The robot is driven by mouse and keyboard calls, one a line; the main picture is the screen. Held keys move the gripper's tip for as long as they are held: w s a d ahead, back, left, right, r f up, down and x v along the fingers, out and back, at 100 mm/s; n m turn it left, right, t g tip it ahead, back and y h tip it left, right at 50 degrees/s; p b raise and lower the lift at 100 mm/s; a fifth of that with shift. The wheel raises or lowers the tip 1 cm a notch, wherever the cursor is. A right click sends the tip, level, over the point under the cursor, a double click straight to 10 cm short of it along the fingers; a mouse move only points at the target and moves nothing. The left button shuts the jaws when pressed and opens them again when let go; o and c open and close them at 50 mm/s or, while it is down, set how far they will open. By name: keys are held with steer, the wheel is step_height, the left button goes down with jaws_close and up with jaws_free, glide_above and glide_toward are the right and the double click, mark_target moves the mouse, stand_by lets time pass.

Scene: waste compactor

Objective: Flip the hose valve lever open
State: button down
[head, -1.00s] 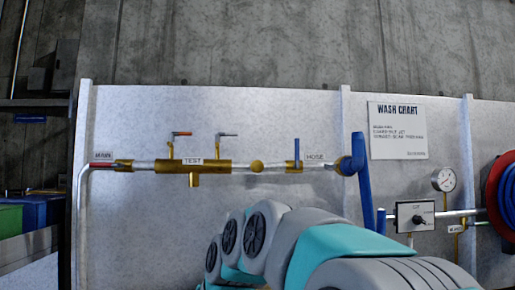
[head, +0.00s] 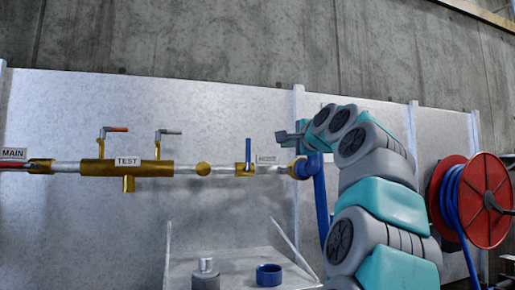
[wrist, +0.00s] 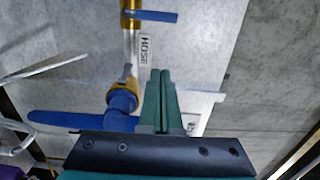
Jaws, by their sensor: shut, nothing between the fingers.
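The blue hose valve lever (head: 249,152) stands upright, across the horizontal pipe, on a brass valve body (head: 243,168). The HOSE label (head: 267,160) is just right of it. In the wrist view the lever (wrist: 160,16) is at the top, crosswise to the pipe, with the HOSE label (wrist: 145,48) below it. My gripper (head: 282,137) is right of the lever, at about its height in the picture, and apart from it. In the wrist view my gripper (wrist: 161,72) has its green fingers together and empty, pointing toward the label and lever.
Two other levers, orange (head: 117,129) and grey (head: 170,132), stand left near the TEST label (head: 127,161). A tray (head: 185,272) holds a grey bottle and blue ring. A red reel (head: 487,200) is at right.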

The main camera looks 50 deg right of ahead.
mark_target(247, 154)
stand_by(0.3)
steer(key=w+d+p, duration=0.1)
steer(key=w, duration=1)
steer(key=shift+w+d+p, duration=0.15)
steer(key=shift+w+p, duration=0.15)
stand_by(0.3)
